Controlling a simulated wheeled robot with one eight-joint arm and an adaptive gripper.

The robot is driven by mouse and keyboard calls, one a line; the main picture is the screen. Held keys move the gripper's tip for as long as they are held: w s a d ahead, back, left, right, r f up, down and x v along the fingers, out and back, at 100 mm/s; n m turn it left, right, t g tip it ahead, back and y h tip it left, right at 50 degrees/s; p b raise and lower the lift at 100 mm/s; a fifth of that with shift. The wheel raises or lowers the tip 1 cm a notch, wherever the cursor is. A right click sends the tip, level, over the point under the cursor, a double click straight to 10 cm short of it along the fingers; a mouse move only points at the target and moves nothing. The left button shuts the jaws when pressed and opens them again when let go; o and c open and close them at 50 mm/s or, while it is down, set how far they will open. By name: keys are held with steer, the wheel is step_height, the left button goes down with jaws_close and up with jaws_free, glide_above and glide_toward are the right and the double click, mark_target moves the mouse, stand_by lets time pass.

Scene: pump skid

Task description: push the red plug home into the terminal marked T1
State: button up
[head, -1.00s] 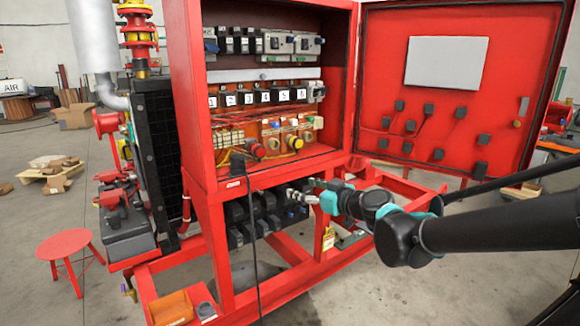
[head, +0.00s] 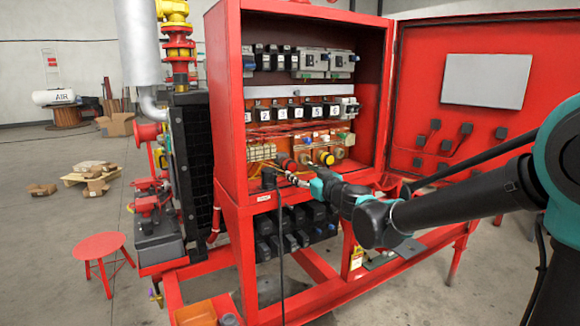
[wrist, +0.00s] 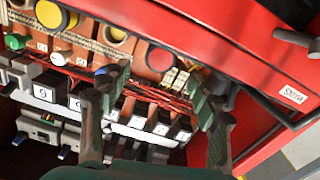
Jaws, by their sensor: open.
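The red plug is a round red cap on an orange-brown terminal block. It shows in the wrist view (wrist: 160,58), between and beyond the two fingertips, and low in the cabinet in the head view (head: 284,161). My gripper (head: 290,178) is at the cabinet's lower front edge, just below and in front of the plug. In the wrist view my gripper (wrist: 161,85) is open, with nothing held between its dark fingers. I cannot read a T1 mark, nor tell how deep the plug sits.
Yellow caps (wrist: 49,14) sit on neighbouring terminals. Numbered switches (head: 301,113) line the shelf above. The red cabinet door (head: 465,145) stands open at the right. A black cable (head: 281,240) hangs down the front, beside my gripper. A red stool (head: 99,245) stands at the left.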

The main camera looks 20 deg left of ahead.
mark_target(292, 167)
steer(key=x, duration=0.8)
steer(key=shift+w+a, duration=0.15)
steer(key=c, duration=1.2)
steer(key=shift+c, duration=0.2)
steer(key=shift+o, duration=0.2)
steer(key=shift+s, duration=0.2)
steer(key=shift+v, duration=2.2)
steer(key=shift+c, duration=0.2)
steer(key=shift+w+f, duration=0.1)
